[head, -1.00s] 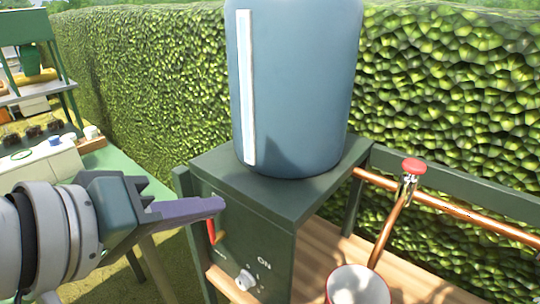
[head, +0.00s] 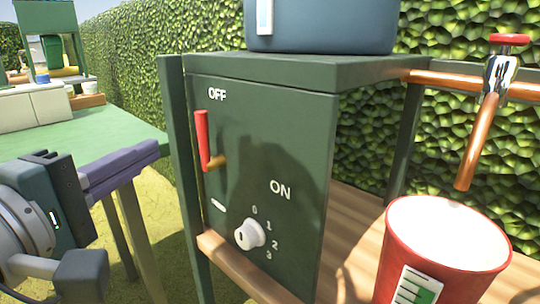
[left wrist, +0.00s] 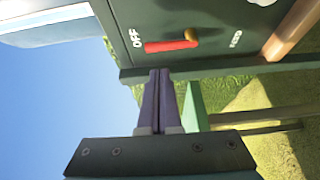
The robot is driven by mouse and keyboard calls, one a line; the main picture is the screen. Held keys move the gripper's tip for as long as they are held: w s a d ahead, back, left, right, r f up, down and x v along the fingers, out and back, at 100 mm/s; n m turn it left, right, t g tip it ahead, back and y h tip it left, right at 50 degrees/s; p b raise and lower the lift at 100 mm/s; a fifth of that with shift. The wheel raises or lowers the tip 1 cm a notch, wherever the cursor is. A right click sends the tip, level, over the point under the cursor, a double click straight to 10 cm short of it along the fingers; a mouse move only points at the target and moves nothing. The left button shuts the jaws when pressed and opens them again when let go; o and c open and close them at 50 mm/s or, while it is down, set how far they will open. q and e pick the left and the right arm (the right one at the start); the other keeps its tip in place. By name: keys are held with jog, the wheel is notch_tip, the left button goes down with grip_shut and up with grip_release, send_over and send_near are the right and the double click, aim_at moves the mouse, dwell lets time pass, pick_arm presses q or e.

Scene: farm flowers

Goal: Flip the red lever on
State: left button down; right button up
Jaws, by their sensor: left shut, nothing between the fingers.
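The red lever (head: 202,140) is on the front of a dark green box (head: 290,150). It stands upright from a brass pivot (head: 217,162), its top end beside the OFF label; the ON label is lower right. My left gripper (head: 155,149) is shut and empty, to the left of the box's front post and apart from the lever. In the left wrist view the purple fingers (left wrist: 160,72) are together, and the red lever (left wrist: 170,46) lies just beyond their tips. My right gripper is not in view.
A white numbered knob (head: 249,234) sits low on the box. A red bucket (head: 445,245) stands on the wooden shelf (head: 345,220) at right, below a copper tap (head: 482,130). A green table (head: 90,145) is behind my left gripper.

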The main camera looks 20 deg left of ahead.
pick_arm(q)
jog(key=shift+a+f, duration=0.15)
jog(key=w, duration=0.3)
jog(key=w+b, duration=0.1)
jog(key=w, duration=0.2)
jog(key=w+b, duration=0.1)
jog(key=w, duration=0.3)
jog(key=shift+a, duration=0.4)
